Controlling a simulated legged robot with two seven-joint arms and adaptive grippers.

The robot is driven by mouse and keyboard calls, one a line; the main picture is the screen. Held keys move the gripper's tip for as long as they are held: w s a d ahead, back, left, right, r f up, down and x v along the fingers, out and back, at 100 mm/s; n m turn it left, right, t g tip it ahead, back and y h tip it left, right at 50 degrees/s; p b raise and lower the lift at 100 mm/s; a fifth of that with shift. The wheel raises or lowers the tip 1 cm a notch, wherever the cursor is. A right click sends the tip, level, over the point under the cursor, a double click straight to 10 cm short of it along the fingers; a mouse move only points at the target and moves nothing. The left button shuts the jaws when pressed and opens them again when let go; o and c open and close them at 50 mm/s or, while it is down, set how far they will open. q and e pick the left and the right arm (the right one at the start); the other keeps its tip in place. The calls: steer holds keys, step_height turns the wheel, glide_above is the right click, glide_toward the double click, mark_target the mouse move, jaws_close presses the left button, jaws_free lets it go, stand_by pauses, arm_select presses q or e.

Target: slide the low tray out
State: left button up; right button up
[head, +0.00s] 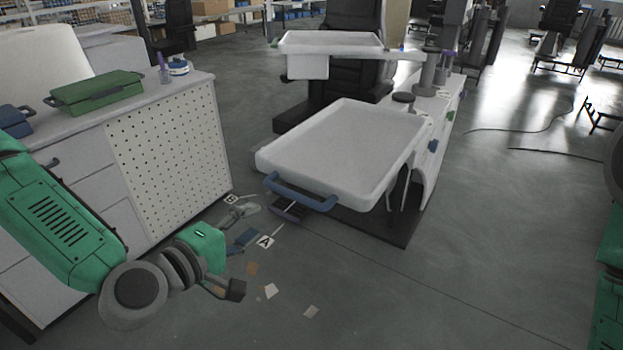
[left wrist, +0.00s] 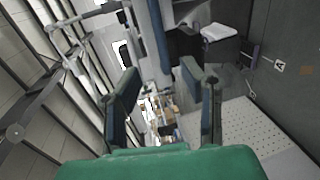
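A wide white tray (head: 345,150) with a raised rim and a blue bar handle (head: 300,192) at its near edge stands at the middle of the head view. A smaller white tray (head: 330,42) sits higher behind it. A dark purplish piece (head: 287,211) shows below the wide tray; I cannot tell what it belongs to. My left gripper (head: 240,248) is open and empty, lower left of the blue handle and apart from it. Its two spread fingers show in the left wrist view (left wrist: 166,98), with a blue bar beyond them. My right gripper is out of view.
A white cabinet (head: 168,158) with a perforated side stands at left, a green case (head: 97,92) on top. Floor cards, one marked A (head: 265,241), lie near my left gripper. A column stand (head: 428,75) is behind the tray. Floor at front right is clear.

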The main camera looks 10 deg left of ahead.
mark_target(292, 198)
arm_select(q)
steer(key=x, duration=1.3)
steer(key=shift+w+d+f, duration=0.1)
steer(key=shift+w+d, duration=0.05)
steer(key=shift+w, duration=0.05)
jaws_close()
